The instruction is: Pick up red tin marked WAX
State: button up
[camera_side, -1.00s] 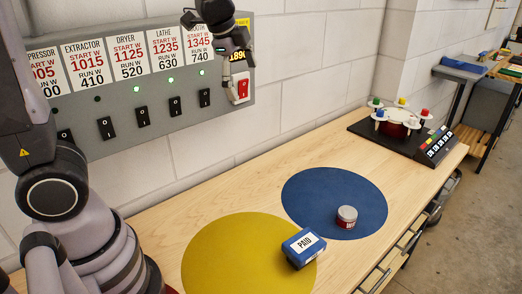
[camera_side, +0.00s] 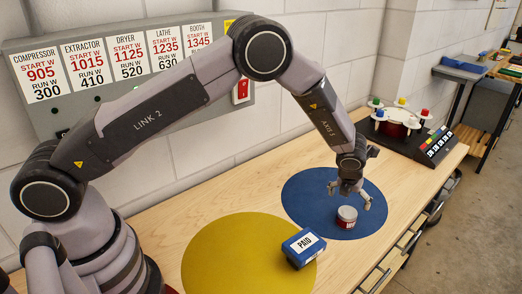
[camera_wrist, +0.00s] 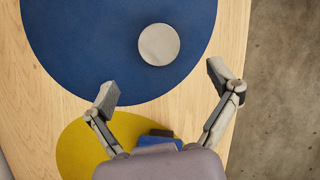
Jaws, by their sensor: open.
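A small round tin (camera_side: 346,216) with a pale lid and a red band stands upright on the blue disc (camera_side: 302,205). Lettering on its side is too small to read. In the wrist view only the tin's grey lid (camera_wrist: 159,44) shows, ahead of the fingertips. My gripper (camera_side: 351,196) is above the tin in the side view, fingers pointing down. In the wrist view my gripper (camera_wrist: 164,84) has its two fingers spread wide, with nothing between the tips. The fingers are apart from the tin.
A blue box labelled PAID (camera_side: 304,247) lies at the edge of the yellow disc (camera_side: 235,258). A grey switch panel (camera_side: 210,110) is on the wall behind. A black stand with coloured knobs (camera_side: 405,130) is at the bench's far end. Bare wood surrounds the discs.

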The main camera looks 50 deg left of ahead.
aim_at(348, 212)
jog(key=x, duration=0.9)
jog(key=shift+s, duration=0.2)
jog(key=c, duration=1.3)
jog(key=shift+r, duration=0.1)
